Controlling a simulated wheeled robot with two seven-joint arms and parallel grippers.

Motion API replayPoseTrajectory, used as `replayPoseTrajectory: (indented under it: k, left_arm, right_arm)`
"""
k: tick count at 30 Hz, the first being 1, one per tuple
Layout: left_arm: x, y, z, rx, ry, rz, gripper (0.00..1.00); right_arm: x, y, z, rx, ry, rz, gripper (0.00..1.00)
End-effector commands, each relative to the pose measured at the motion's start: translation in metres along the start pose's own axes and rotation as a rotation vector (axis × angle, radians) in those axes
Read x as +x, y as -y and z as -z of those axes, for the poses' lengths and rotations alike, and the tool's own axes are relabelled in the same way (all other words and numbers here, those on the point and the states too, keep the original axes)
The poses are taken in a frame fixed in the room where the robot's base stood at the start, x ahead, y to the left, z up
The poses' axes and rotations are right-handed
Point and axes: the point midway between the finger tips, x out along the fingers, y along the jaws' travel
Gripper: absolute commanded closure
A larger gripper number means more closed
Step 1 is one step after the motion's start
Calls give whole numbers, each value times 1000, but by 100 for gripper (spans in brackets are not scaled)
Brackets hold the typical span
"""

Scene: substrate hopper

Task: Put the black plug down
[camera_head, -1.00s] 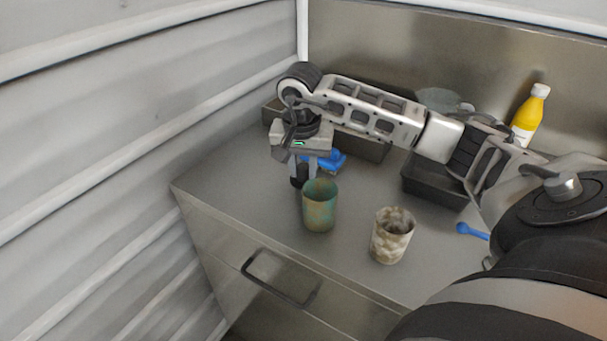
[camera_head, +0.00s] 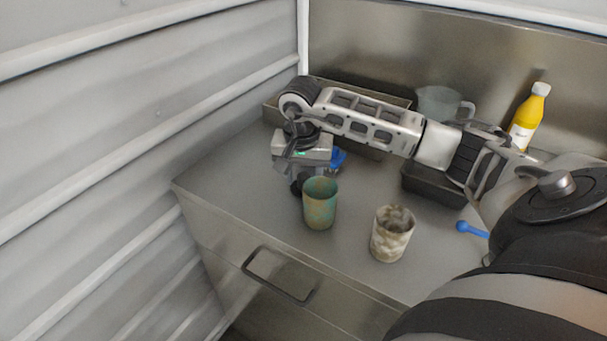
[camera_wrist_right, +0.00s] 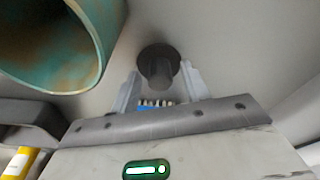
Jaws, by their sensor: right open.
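The black plug (camera_wrist_right: 158,68) sits upright on the counter in the right wrist view, with a wide round flange and a narrower stem toward me. My right gripper (camera_wrist_right: 161,76) is open, with one finger on each side of the stem and visible gaps. In the head view the gripper (camera_head: 297,178) is low over the counter, and the dark plug (camera_head: 296,187) shows partly below it, just left of the green-brown cup (camera_head: 320,205). My left gripper is not in view.
The cup is close beside my right gripper. A mottled white-brown pot (camera_head: 392,235) stands to the right. Behind are a blue item (camera_head: 338,158), a long tray (camera_head: 375,154), a dark tray (camera_head: 430,188), a grey jug (camera_head: 436,103) and a yellow bottle (camera_head: 526,120). A blue-handled tool (camera_head: 470,229) lies right.

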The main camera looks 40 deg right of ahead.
Motion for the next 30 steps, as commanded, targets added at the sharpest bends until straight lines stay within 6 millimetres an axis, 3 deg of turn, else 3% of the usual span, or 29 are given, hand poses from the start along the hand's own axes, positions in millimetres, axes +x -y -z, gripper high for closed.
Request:
replayPoseTrajectory:
  k: [15,22,26,30]
  left_arm:
    - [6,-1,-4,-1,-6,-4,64]
    - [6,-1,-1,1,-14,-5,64]
    - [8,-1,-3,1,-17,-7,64]
    - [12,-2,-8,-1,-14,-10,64]
  right_arm:
    - [-98,1,1,0,-4,5,54]
    - [-120,0,1,24,1,3,50]
    - [-126,-3,7,226,27,10,50]
    - [-136,-10,17,633,90,17,50]
